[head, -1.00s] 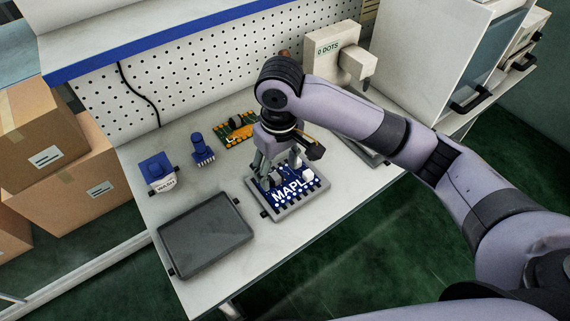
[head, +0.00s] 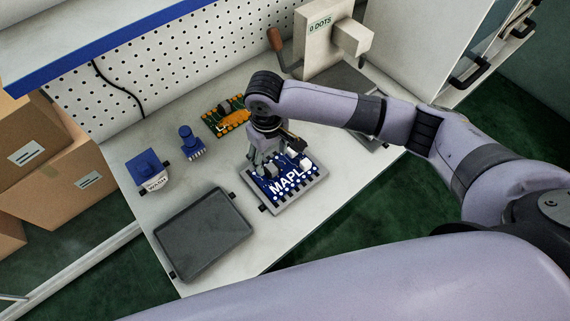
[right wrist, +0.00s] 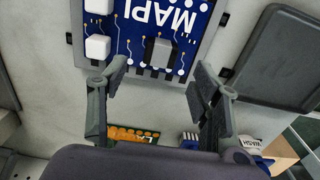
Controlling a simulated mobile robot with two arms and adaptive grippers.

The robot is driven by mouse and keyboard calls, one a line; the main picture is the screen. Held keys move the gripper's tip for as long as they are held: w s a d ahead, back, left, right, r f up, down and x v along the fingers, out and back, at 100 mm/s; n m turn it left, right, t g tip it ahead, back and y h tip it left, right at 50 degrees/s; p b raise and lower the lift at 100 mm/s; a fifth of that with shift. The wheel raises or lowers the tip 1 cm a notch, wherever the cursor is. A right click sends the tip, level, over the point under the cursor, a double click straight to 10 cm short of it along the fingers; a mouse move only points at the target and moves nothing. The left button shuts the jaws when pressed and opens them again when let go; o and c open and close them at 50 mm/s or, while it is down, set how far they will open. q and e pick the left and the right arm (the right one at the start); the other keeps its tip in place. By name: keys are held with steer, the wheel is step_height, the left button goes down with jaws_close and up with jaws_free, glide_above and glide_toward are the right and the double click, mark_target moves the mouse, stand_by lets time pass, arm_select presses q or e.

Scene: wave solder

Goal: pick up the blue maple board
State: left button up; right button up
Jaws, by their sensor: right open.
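The blue maple board (head: 283,187), printed MAPL with the rest of the word hidden or cut off, lies flat in a grey fixture tray (head: 293,204) on the bench. It carries white and grey parts and also shows in the right wrist view (right wrist: 132,38). My right gripper (head: 268,166) is open and empty over the board's back edge in the head view. In the right wrist view, its two fingers (right wrist: 160,82) are spread wide near the board's edge, by a grey chip; contact cannot be told. My left gripper is not in view.
An empty dark tray (head: 205,235) lies to the left. A 0 DOTS machine (head: 318,46) stands behind the gripper.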

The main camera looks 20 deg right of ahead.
mark_target(271, 166)
steer(key=shift+f, duration=0.55)
steer(key=shift+f+p, duration=0.3)
steer(key=shift+f, duration=0.05)
step_height(271, 166, down, 4)
steer(key=shift+w+a+r+p, duration=0.1)
steer(key=shift+w+r+p, duration=0.05)
steer(key=shift+p, duration=0.3)
steer(key=shift+f, duration=0.35)
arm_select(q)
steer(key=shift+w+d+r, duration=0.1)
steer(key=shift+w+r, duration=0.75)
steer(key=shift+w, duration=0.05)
arm_select(e)
jaws_close()
